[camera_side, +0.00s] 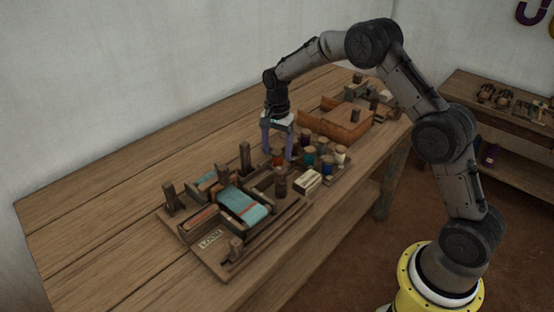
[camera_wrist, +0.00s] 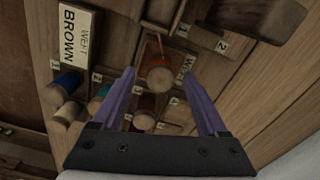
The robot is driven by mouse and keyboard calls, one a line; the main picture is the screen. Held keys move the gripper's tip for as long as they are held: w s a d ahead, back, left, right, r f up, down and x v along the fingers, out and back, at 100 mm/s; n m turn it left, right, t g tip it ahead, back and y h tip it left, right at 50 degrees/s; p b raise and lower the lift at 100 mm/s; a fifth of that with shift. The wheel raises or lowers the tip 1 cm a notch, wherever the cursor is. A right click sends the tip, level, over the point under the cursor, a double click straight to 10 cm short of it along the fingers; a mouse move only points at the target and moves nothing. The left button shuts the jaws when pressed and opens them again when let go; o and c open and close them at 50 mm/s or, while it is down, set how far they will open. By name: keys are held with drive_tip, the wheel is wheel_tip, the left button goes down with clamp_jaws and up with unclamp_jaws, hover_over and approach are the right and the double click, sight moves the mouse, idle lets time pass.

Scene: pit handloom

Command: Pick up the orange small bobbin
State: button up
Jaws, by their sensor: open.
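The orange small bobbin (camera_wrist: 160,76), with a brown wooden top, stands in the wrist view between and just beyond the fingertips of my gripper (camera_wrist: 160,70). It sits by a small tag on the wooden rack. My gripper's purple fingers are open, one on each side of the bobbin, and nothing is held. In the side view my gripper (camera_side: 277,154) points down at the left end of the bobbin group, with the orange bobbin (camera_side: 278,160) partly hidden between its fingers. I cannot tell whether the fingers touch it.
A small loom (camera_side: 243,205) stands front left and an orange-brown box (camera_side: 335,122) behind. The table's left is clear.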

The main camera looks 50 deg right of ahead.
drive_tip(key=shift+f, duration=0.7)
clamp_jaws()
drive_tip(key=shift+r, duration=0.1)
